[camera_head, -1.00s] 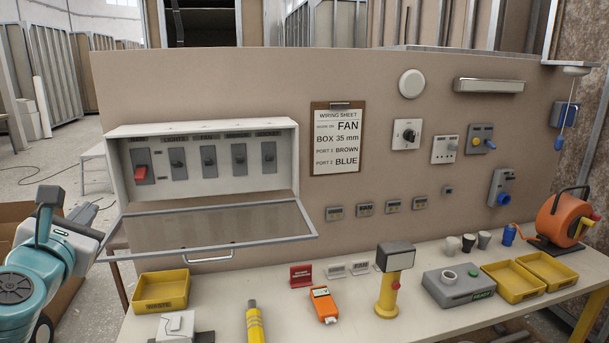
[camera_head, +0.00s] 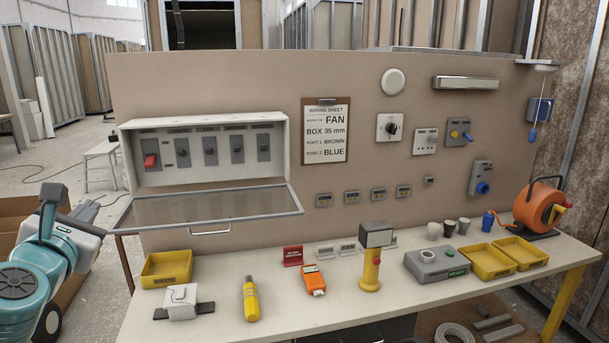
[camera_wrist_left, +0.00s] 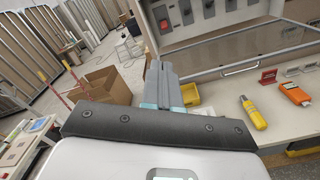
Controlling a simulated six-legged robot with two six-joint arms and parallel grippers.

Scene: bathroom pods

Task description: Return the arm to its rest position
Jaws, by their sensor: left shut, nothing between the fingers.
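My left arm is folded at the left edge in the head view, beside the workbench's left end. My left gripper (camera_head: 88,212) points away from me, shut and empty, clear of the bench. In the left wrist view its closed grey fingers (camera_wrist_left: 162,84) show in the middle, with the open breaker box beyond. It touches nothing that I can see. My right gripper is in neither view.
The breaker box (camera_head: 205,118) has its glazed lid (camera_head: 200,207) hanging open over the bench (camera_head: 330,305). A yellow tray (camera_head: 166,270), yellow tool (camera_head: 250,302) and orange meter (camera_head: 313,280) lie on the bench. A cardboard box (camera_wrist_left: 104,87) stands on the floor near my left gripper.

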